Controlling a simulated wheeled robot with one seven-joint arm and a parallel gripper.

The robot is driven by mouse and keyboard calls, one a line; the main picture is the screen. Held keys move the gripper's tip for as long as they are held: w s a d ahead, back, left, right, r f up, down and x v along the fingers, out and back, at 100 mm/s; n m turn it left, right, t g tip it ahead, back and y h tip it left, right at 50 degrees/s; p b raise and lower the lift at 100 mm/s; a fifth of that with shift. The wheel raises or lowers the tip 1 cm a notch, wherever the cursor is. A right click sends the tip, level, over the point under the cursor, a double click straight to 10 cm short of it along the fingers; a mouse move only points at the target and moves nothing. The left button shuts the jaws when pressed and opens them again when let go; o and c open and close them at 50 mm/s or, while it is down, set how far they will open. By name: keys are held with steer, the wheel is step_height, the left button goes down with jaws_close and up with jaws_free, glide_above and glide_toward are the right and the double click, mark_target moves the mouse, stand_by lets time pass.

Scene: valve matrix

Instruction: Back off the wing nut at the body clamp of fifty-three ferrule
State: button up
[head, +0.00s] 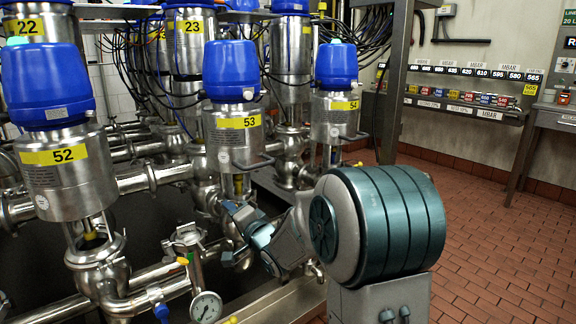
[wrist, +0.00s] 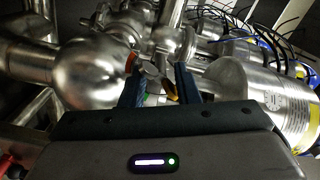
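Valve 53 (head: 238,125) stands upright at the middle of the head view, with a blue cap and a yellow "53" label. Its lower body and clamp area are partly hidden by my arm. My gripper (head: 238,212) is at the valve's lower part, below the label. In the wrist view, my gripper (wrist: 157,74) has its two blue fingers apart. A small grey metal piece, seemingly the wing nut (wrist: 151,72), shows between the fingertips; contact with either finger cannot be made out. A round steel valve body (wrist: 85,68) is to the left and a labelled steel cylinder (wrist: 270,100) to the right.
Valve 52 (head: 65,165) stands at the left and valve 54 (head: 336,115) to the right of 53. A pressure gauge (head: 206,306) and steel pipes lie low in front. Open tiled floor (head: 500,245) is at the right.

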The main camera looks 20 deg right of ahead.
steer(key=m, duration=0.5)
steer(key=shift+d+f+p, duration=0.1)
steer(key=shift+p, duration=0.2)
steer(key=m, duration=0.5)
steer(key=shift+f+b, duration=0.1)
steer(key=shift+b, duration=0.25)
steer(key=b+v, duration=0.1)
steer(key=v, duration=1.3)
steer(key=s+r+n+g+h+p, duration=0.3)
steer(key=s+r+n+g+p, duration=0.2)
steer(key=r+p, duration=0.5)
steer(key=s+r+n+g+h+p, duration=0.3)
steer(key=r+n+p, duration=0.6)
steer(key=p, duration=0.9)
steer(key=s+r+g, duration=0.1)
steer(key=s+g, duration=0.1)
steer(key=s, duration=0.1)
steer(key=shift+s+d+h, duration=0.25)
steer(key=shift+s+h, duration=0.05)
